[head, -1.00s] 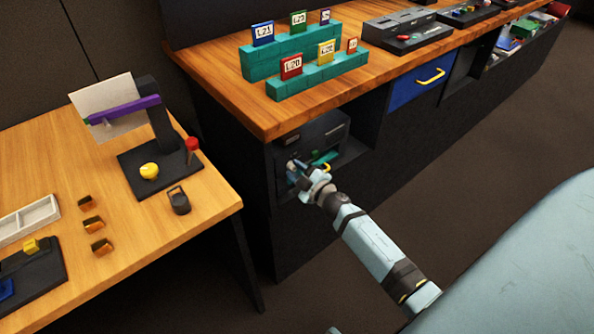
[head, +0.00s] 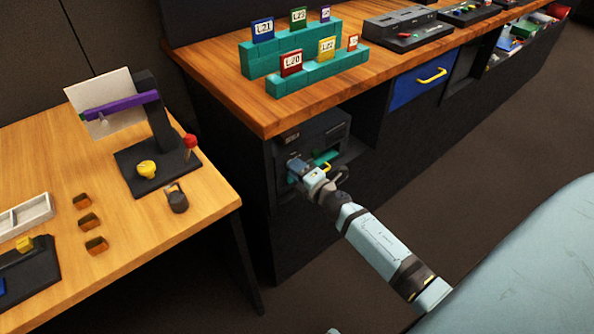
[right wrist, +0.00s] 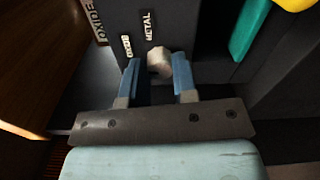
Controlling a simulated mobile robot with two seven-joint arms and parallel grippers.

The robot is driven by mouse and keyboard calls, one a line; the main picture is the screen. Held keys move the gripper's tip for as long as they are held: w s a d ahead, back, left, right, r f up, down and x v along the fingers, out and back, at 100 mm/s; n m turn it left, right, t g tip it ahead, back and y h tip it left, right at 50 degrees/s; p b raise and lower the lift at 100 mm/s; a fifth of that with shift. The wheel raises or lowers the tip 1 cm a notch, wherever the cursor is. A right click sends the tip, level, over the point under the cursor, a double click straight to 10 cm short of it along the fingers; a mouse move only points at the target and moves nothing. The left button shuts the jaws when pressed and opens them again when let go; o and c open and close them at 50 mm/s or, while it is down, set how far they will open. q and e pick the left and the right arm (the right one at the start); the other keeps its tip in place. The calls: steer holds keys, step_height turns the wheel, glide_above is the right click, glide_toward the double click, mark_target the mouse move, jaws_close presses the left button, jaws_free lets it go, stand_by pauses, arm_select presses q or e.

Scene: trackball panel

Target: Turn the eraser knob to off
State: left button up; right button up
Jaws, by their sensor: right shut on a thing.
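The eraser is a dark box (head: 318,128) in the open bay under the wooden counter. Its pale, faceted knob (right wrist: 159,62) shows in the right wrist view, with a METAL label (right wrist: 148,26) and a smaller label (right wrist: 127,46) above it. My right gripper (right wrist: 157,74) has its two blue fingers on either side of the knob, shut on it. In the head view the right gripper (head: 294,170) is at the front of the box and hides the knob. I cannot read which setting the knob points to. My left gripper is not in view.
A teal part (right wrist: 248,28) and a yellow handle (right wrist: 293,4) are close to the right of the gripper. A blue drawer (head: 417,82) is farther right. Teal steps (head: 318,72) with labelled cartridges stand on the counter above. A side table (head: 140,235) is at left.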

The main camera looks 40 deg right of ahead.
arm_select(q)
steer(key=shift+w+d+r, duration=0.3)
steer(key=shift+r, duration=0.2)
arm_select(e)
steer(key=shift+n, duration=0.6)
steer(key=o, duration=0.9)
